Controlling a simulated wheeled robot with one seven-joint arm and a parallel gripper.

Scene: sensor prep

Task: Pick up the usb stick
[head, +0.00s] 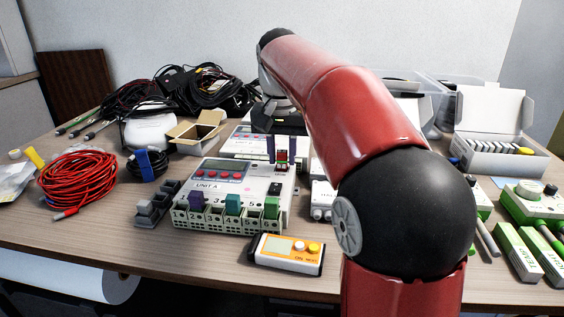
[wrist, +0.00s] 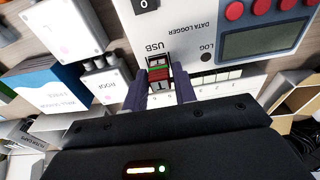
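The usb stick (wrist: 158,76) is a small red piece with a green band. In the wrist view it is at the USB label of a white data logger (wrist: 205,30); I cannot tell how deep it sits. In the head view the stick (head: 282,160) shows at the back right of the box marked UNIT A (head: 216,166). My gripper (wrist: 161,82) is over it, with one dark purple finger on each side. In the head view my gripper (head: 284,149) shows small gaps between the fingers and the stick, so it looks open around it.
A yellow-and-white handheld meter (head: 288,254) lies in front of the logger. A grey stepped block (head: 153,211) is at its left. An open white box (head: 490,120) and green-and-white instruments (head: 532,203) are at the right.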

